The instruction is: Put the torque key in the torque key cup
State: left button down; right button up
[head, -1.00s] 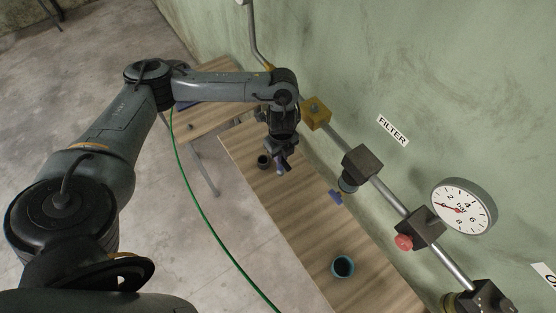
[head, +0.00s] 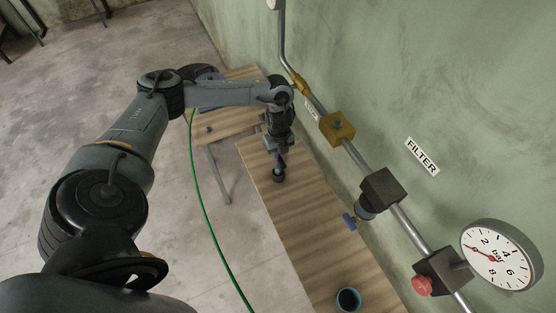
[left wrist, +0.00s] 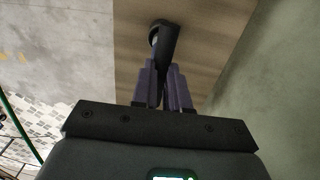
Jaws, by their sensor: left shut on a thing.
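My left gripper (head: 281,166) points down over the far end of the wooden table, shut. In the left wrist view its purple fingers (left wrist: 162,88) are close together on a dark thing that I take for the torque key; its outline is mostly hidden. A small dark cup (head: 278,177) stands on the table directly below the fingertips. In the left wrist view a dark rounded shape (left wrist: 165,38) with a pale patch lies just beyond the fingertips; I cannot tell where key and cup divide there, or whether they touch. My right gripper is not in view.
A teal-rimmed cup (head: 348,299) stands at the near end of the wooden table (head: 305,225). A pipe with a yellow block (head: 337,127), a filter block (head: 383,188), a blue handle (head: 350,221) and a gauge (head: 499,254) runs along the wall. The table's middle is clear.

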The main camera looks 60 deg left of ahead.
pick_arm(q)
jog(key=shift+a+f, duration=0.1)
jog(key=shift+f, duration=2.1)
jog(key=c, duration=1.1)
grip_release()
jog(key=shift+r, duration=0.2)
notch_tip(320, 180, up, 10)
jog(key=shift+w+r+p, duration=0.1)
jog(key=shift+w+p, duration=0.05)
jog(key=shift+p, duration=0.5)
jog(key=shift+r+p, duration=0.45)
jog(key=shift+r, duration=0.4)
